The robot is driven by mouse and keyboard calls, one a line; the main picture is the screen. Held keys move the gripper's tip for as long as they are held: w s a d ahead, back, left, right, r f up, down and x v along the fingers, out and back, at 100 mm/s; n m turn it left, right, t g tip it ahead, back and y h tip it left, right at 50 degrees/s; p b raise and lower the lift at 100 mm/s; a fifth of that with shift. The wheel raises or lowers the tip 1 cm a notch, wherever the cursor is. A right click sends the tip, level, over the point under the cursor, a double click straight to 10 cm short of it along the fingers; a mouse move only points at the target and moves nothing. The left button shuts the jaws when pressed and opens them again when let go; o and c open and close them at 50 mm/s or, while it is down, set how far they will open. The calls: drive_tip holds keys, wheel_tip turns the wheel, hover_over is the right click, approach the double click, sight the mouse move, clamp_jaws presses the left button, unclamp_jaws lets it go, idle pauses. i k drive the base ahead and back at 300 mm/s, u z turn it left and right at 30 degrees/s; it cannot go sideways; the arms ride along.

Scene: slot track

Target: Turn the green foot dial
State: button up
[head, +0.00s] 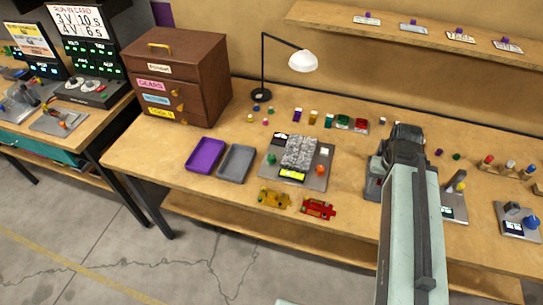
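I cannot pick out a green foot dial for certain. A small dark green piece (456,156) lies on the bench to the right of my arm, too small to identify. A green-topped item (343,121) stands among small coloured pieces left of my arm. My gripper (405,138) is at the far end of my arm, above the right half of the bench. Its fingers are not clear, so I cannot tell whether it is open or holds anything. My arm hides part of a grey device (375,178) and the bench behind it.
The wooden bench (130,155) carries a brown drawer cabinet (205,80), a lamp (302,61), a purple tray (206,155), a grey tray (237,163) and a grey-based machine (270,165). Yellow (273,198) and red (318,208) cars lie near the front edge. A shelf (330,19) hangs above.

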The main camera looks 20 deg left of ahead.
sight(270, 161)
drive_tip(key=u, duration=0.15)
drive_tip(key=k, duration=0.5)
drive_tip(key=u, duration=1.85)
drive_tip(key=i, duration=0.7)
drive_tip(key=z, duration=1.4)
